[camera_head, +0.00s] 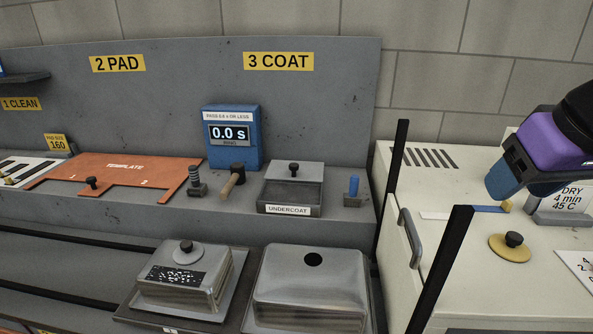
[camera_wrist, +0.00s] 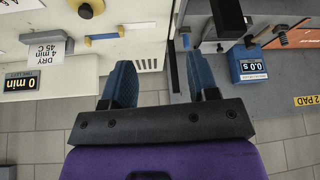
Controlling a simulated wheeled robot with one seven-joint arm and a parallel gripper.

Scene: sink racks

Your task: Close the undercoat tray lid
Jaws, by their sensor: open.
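The undercoat tray (camera_head: 288,209) is a grey box with an "UNDERCOAT" label, on the grey bench below the "3 COAT" sign. Its light grey lid (camera_head: 312,171) with a black knob lies over the back part, and the dark inside shows at the front. My gripper (camera_head: 500,186) has a purple body and blue fingers. It is over the white cabinet at the right, well apart from the tray. In the wrist view its two fingers (camera_wrist: 160,82) are spread with nothing between them. I cannot make out the tray clearly in the wrist view.
A blue timer (camera_head: 231,158), a wooden-handled tool (camera_head: 232,182) and a blue-topped peg (camera_head: 353,187) flank the tray. Two metal boxes (camera_head: 310,285) stand in front, lower. An orange template (camera_head: 120,168) lies left.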

